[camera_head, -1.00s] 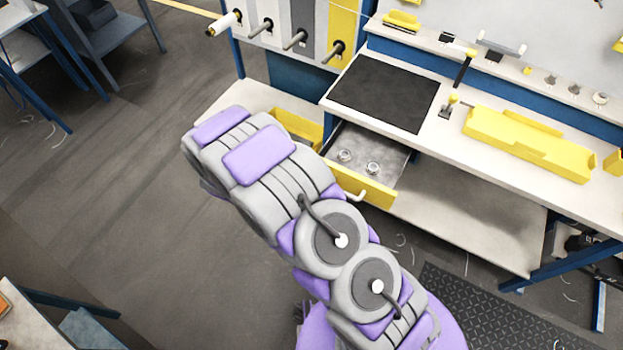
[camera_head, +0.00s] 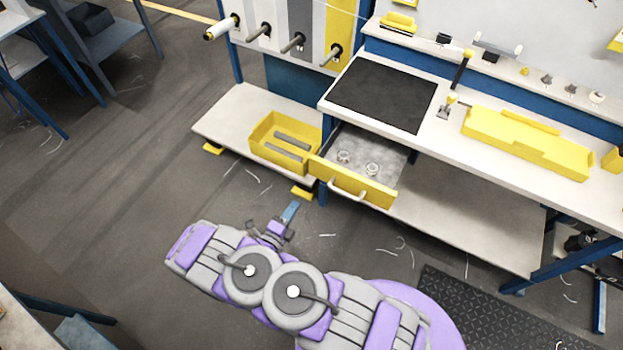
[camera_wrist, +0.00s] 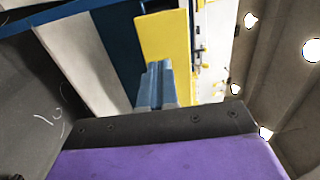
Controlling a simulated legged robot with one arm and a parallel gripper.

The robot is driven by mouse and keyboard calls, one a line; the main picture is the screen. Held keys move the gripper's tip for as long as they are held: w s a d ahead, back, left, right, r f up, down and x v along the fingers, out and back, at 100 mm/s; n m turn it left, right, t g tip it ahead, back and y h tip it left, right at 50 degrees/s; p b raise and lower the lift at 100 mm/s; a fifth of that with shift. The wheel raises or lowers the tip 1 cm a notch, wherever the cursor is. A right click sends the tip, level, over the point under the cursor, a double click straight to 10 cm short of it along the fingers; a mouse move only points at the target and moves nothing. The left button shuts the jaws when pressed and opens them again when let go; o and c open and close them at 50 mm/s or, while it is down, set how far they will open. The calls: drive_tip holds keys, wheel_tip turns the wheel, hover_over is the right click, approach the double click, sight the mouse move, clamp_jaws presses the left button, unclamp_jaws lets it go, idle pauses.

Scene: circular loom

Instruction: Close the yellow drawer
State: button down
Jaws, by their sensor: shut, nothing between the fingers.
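The yellow drawer (camera_head: 352,183) is pulled out from under the workbench. Its yellow front has a pale handle (camera_head: 346,191), and two small round metal parts (camera_head: 358,163) lie inside. My gripper (camera_head: 290,211) is in front of the drawer and to its left in the head view, apart from it, with its blue fingers pointing toward the bench. In the wrist view the blue fingers (camera_wrist: 156,85) are together with nothing between them. A yellow panel behind them there may be the drawer front, but I cannot tell.
A yellow bin (camera_head: 283,142) with grey bars stands on the low shelf (camera_head: 222,115) left of the drawer. The bench top holds a black mat (camera_head: 381,93) and a yellow tray (camera_head: 526,141).

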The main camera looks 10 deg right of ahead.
sight(318, 172)
drive_tip(key=b+x, duration=0.3)
drive_tip(key=x, duration=1)
drive_tip(key=shift+w+d, duration=0.2)
drive_tip(key=shift+w+d, duration=0.1)
drive_tip(key=shift+w+d+r, duration=0.1)
drive_tip(key=shift+w+d, duration=0.3)
drive_tip(key=shift+w, duration=0.05)
drive_tip(key=p+x, duration=0.2)
drive_tip(key=x, duration=1.9)
drive_tip(key=shift+a+p, duration=0.1)
drive_tip(key=shift+p, duration=0.25)
drive_tip(key=shift+w+r, duration=0.1)
drive_tip(key=shift+r, duration=0.05)
